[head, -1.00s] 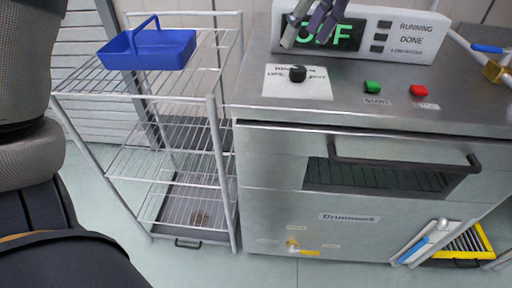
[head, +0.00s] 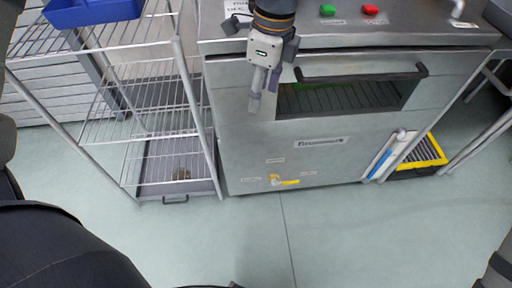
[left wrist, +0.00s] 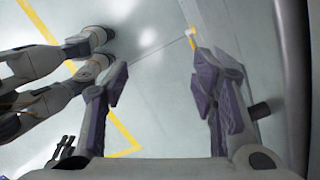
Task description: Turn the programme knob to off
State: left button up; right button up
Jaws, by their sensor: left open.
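The steel machine (head: 300,160) stands in front of me, with a white label (head: 237,8) cut off at the top of the head view. The programme knob does not show in the head view now; the top edge or my arm hides its place. My left gripper (head: 263,90) hangs fingers-down before the machine's front, left of the oven-like door handle (head: 360,77). In the left wrist view my left gripper (left wrist: 160,78) has its purple-padded fingers apart with nothing between them. A dark round part (left wrist: 258,110) lies beside the right finger; I cannot tell what it is.
Green (head: 327,10) and red (head: 370,9) buttons sit on the machine's top. A wire rack (head: 150,110) with a blue basket (head: 92,11) stands left. A yellow-handled valve (head: 284,182) is low on the front. A yellow-edged tray (head: 434,152) stands right. The front floor is clear.

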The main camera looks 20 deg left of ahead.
pick_arm(q)
jog(key=s+d+f+n+g+h, duration=0.1)
jog(key=s+d+f+n, duration=0.1)
jog(key=s+f+n, duration=0.2)
jog(key=s+f, duration=0.3)
jog(key=f, duration=0.4)
jog(key=shift+h, duration=0.4)
jog(key=shift+f, duration=0.1)
jog(key=s+a+f+n, duration=0.2)
jog(key=s+f+n, duration=0.75)
jog(key=s, duration=0.65)
jog(key=s+a+f+n, duration=0.2)
jog(key=s+a+n, duration=0.2)
jog(key=s, duration=0.5)
jog(key=shift+s+a+y, duration=0.25)
jog(key=shift+a+y, duration=0.15)
jog(key=shift+a, duration=0.05)
